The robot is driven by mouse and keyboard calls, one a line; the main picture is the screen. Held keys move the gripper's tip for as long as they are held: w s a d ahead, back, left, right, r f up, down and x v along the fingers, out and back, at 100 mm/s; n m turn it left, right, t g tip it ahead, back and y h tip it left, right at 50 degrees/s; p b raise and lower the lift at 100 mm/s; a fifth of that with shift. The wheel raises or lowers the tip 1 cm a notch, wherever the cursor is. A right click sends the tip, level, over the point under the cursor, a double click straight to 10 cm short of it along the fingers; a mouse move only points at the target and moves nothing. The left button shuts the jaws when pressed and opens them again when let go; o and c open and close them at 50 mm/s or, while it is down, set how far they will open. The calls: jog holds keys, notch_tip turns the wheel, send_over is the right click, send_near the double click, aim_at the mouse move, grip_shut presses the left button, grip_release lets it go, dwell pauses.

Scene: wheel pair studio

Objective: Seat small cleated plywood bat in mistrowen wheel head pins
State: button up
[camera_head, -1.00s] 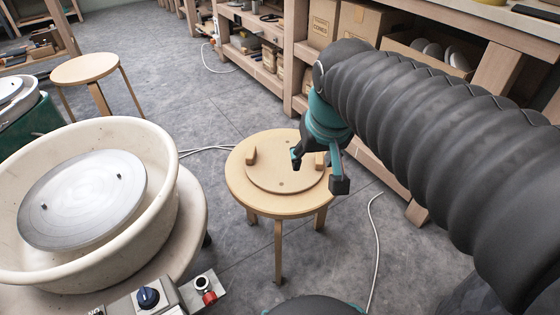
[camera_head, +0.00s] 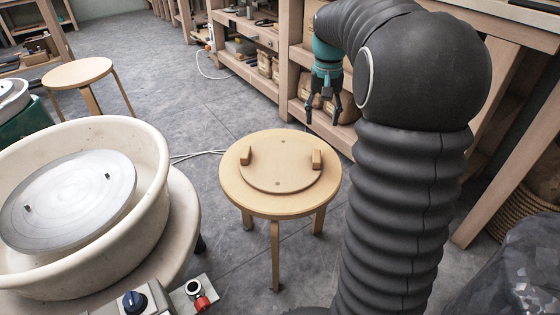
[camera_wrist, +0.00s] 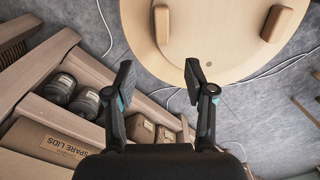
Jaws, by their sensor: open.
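The small plywood bat (camera_head: 280,172) is a round wooden disc with two raised wooden cleats. It lies flat on a round wooden stool in the middle of the head view. Its near part also shows at the top of the wrist view (camera_wrist: 218,18). The wheel head (camera_head: 70,200) is a grey metal disc at the left, inside a cream splash pan, with two dark pins standing on it. My gripper (camera_head: 323,118) is open and empty, raised behind and to the right of the stool, apart from the bat. Its two fingers (camera_wrist: 160,84) are spread in the wrist view.
The stool (camera_head: 280,207) stands on grey floor beside the splash pan (camera_head: 130,250). A control box (camera_head: 135,302) sits at the wheel's front. Wooden shelving (camera_head: 272,75) runs behind my gripper. Another stool (camera_head: 78,72) stands at the back left. A pale cable crosses the floor.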

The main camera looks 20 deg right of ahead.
aim_at(317, 155)
notch_tip(317, 155, down, 8)
jog(key=shift+r+b, duration=0.1)
jog(key=shift+b, duration=0.6)
jog(key=shift+s+a+f+b, duration=0.15)
jog(key=shift+f+b, duration=0.2)
jog(key=shift+f, duration=1)
jog(key=shift+s+a+f+b, duration=0.15)
jog(key=shift+f+b, duration=0.15)
jog(key=shift+f, duration=1.05)
jog(key=shift+r, duration=0.1)
grip_shut()
